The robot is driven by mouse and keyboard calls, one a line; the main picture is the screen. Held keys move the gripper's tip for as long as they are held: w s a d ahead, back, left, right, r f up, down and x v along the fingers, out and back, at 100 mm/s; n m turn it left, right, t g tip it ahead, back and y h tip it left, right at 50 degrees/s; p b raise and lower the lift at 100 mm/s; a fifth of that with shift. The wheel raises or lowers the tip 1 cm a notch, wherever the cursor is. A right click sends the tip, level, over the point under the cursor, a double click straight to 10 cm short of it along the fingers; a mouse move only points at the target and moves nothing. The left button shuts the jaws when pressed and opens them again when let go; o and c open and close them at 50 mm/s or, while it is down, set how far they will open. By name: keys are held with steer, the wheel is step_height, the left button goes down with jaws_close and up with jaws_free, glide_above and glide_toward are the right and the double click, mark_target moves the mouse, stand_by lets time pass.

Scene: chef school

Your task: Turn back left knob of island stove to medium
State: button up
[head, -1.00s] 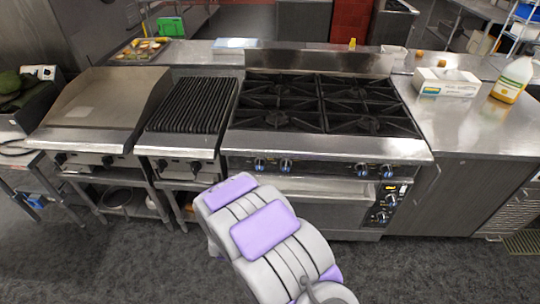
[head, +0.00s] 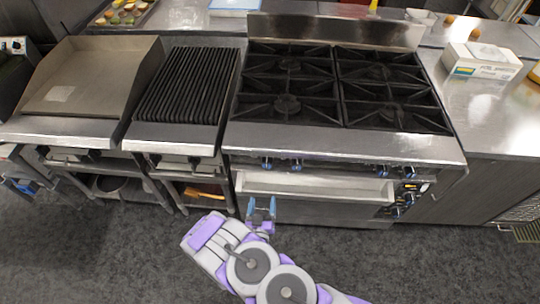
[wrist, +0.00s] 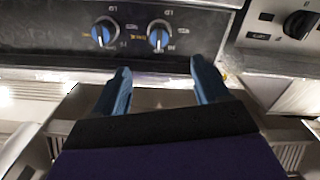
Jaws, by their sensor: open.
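The island stove (head: 345,143) has black grates on top and a front control panel. Two blue-and-silver knobs at the panel's left end show in the head view, a left one (head: 266,163) and one beside it (head: 295,164). In the wrist view they are a left knob (wrist: 104,33) and a right knob (wrist: 158,37), blue handles roughly vertical. I cannot tell which works the back left burner. My gripper (head: 262,203) is open and empty, just below and in front of these knobs. Its blue fingers also show in the wrist view (wrist: 160,68), apart from both knobs.
An oven handle (head: 315,187) runs below the panel. A grill (head: 183,85) and griddle (head: 90,75) stand left of the stove. The grill-side panel's black knob (wrist: 300,24) appears at right in the wrist view, which looks turned over. The floor in front is clear.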

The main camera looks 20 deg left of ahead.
mark_target(267, 168)
steer(key=b+x, duration=0.3)
steer(key=x, duration=1.3)
steer(key=shift+d+r, duration=0.15)
steer(key=shift+b+x, duration=0.3)
steer(key=shift+x, duration=0.45)
steer(key=shift+s, duration=0.1)
steer(key=shift+c, duration=0.3)
steer(key=c, duration=0.9)
